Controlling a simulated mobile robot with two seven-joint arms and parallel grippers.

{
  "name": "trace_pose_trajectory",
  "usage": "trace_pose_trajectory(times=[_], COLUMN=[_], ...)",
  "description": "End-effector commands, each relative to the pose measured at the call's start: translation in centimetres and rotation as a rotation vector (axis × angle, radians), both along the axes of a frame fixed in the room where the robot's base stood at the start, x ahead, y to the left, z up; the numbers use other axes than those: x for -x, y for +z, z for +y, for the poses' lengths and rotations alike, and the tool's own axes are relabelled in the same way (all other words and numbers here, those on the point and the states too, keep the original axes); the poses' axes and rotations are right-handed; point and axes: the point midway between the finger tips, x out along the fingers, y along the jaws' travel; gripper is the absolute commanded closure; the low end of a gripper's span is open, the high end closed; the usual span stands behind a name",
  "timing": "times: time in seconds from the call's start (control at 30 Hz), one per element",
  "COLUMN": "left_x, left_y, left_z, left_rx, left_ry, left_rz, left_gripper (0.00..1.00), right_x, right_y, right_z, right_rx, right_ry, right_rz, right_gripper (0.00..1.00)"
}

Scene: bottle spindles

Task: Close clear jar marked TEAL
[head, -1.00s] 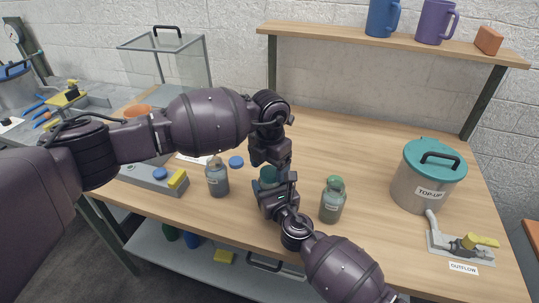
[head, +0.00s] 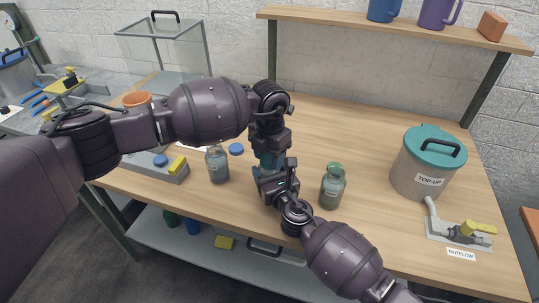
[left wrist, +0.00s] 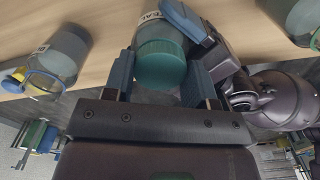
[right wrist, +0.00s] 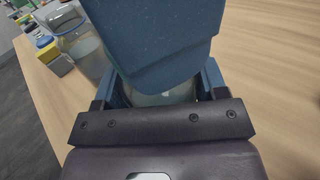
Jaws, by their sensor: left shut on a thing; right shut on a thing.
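The clear jar marked TEAL (left wrist: 153,27) shows in the left wrist view with its teal lid (left wrist: 162,66) on its mouth; its label is partly cut off. My left gripper (head: 270,157) comes down from above and is shut on the lid, with a blue finger on each side of it. My right gripper (head: 272,180) is shut on the jar's body below, from the front. In the right wrist view, the left gripper's blue finger hides most of the jar, and only a strip of its glass (right wrist: 165,96) shows. How tightly the lid sits cannot be told.
A green-lidded jar (head: 332,188) stands close on the right. The TOP-UP pot (head: 418,180) and OUTFLOW valve (head: 462,234) are farther right. The back middle of the table is clear.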

Motion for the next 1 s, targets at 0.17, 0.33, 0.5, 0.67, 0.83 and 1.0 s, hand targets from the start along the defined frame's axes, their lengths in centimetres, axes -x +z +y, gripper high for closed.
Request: trace_pose_trajectory(times=[0.17, 0.33, 0.5, 0.67, 0.83, 1.0], left_x=[0.0, 0.0, 0.0, -0.1, -0.1, -0.1], left_y=[0.0, 0.0, 0.0, 0.8, 3.4, 6.7], left_z=[0.0, 0.0, 0.0, 0.0, 0.0, 0.0], left_rx=[0.0, 0.0, 0.0, 0.001, 0.001, 0.0], left_ry=[0.0, 0.0, 0.0, 0.0, 0.0, -0.001], left_rz=[0.0, 0.0, 0.0, -0.002, -0.004, -0.004], left_gripper=[0.33, 0.19, 0.19, 0.19, 0.19, 0.19], right_x=[0.0, 0.0, 0.0, 0.0, 0.0, 0.0], right_y=[0.0, 0.0, 0.0, 0.0, 0.0, 0.0], right_z=[0.0, 0.0, 0.0, 0.0, 0.0, 0.0], right_rx=[0.0, 0.0, 0.0, 0.0, 0.0, 0.0], right_ry=[0.0, 0.0, 0.0, 0.0, 0.0, 0.0], right_rz=[0.0, 0.0, 0.0, 0.0, 0.0, 0.0], right_gripper=[1.0, 1.0, 1.0, 1.0, 1.0, 1.0])
